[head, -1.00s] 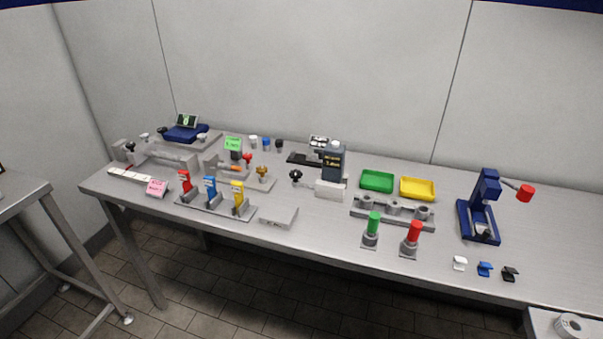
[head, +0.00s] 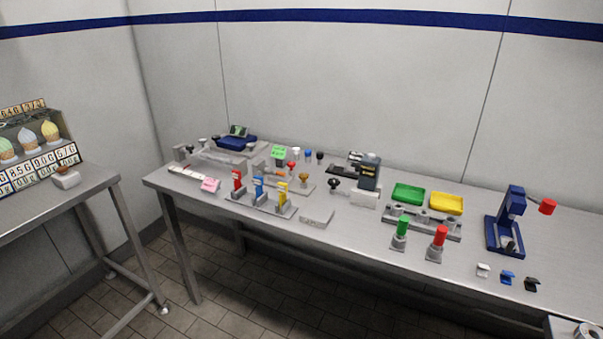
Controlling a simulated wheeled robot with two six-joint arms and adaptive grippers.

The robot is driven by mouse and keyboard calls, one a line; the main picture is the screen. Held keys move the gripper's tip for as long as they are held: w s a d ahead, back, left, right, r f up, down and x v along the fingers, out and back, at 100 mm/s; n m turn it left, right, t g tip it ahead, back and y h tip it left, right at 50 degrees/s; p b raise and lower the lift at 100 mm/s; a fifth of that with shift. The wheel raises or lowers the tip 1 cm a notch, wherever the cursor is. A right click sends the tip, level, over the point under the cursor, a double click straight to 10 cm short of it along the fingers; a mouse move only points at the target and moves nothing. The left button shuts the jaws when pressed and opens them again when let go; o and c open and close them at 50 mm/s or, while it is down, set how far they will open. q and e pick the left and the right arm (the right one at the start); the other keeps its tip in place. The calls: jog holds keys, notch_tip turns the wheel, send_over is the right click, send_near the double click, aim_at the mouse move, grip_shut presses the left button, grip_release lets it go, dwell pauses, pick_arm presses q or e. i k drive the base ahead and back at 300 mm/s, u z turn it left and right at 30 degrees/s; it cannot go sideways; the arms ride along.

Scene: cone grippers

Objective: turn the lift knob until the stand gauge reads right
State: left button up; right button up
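A dark box with a small lettered face (head: 369,172) stands on a pale block (head: 365,198) near the middle of the long table. A black knob (head: 334,184) sits just left of that block. These may be the stand gauge and lift knob, but I cannot tell for certain. The lettering is too small to read. Other dark knobs show on the grey fixture at the table's left end, such as one knob (head: 203,141). Neither of my grippers is in view.
The long steel table (head: 330,243) holds a green tray (head: 408,194), a yellow tray (head: 446,204), a blue press (head: 508,220), red, blue and yellow levers, and a blue scale (head: 237,143). A second table (head: 62,206) stands left, with a floor gap between.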

aim_at(334, 182)
jog(key=i, duration=1)
jog(key=z, duration=0.8)
